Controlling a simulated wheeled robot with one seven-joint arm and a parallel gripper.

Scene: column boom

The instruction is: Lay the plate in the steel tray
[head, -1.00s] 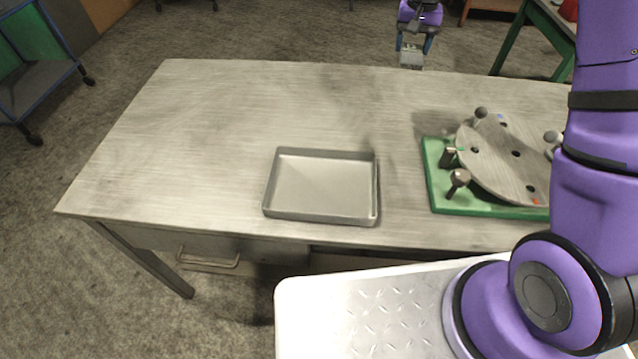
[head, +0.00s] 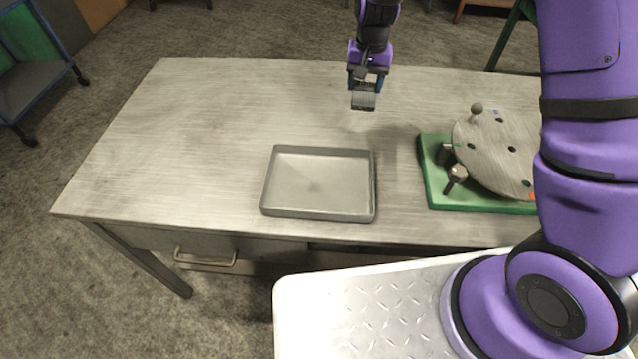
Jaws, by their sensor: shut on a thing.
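The steel tray (head: 317,213) is a shallow grey rectangular tray on the near part of the workbench, left of the green fixture. It is empty. My gripper (head: 365,84) is shut on the plate (head: 363,100), a small grey metal piece hanging below the fingers. The plate is in the air over the far side of the bench, behind and slightly right of the tray, and apart from it. The fingers hide the plate's upper part.
A green base (head: 436,190) with a tilted round disc (head: 490,150) and knobbed posts stands right of the tray, partly hidden by my arm. The bench top (head: 190,130) is clear to the left and behind the tray. A blue-framed cart (head: 40,85) stands at far left.

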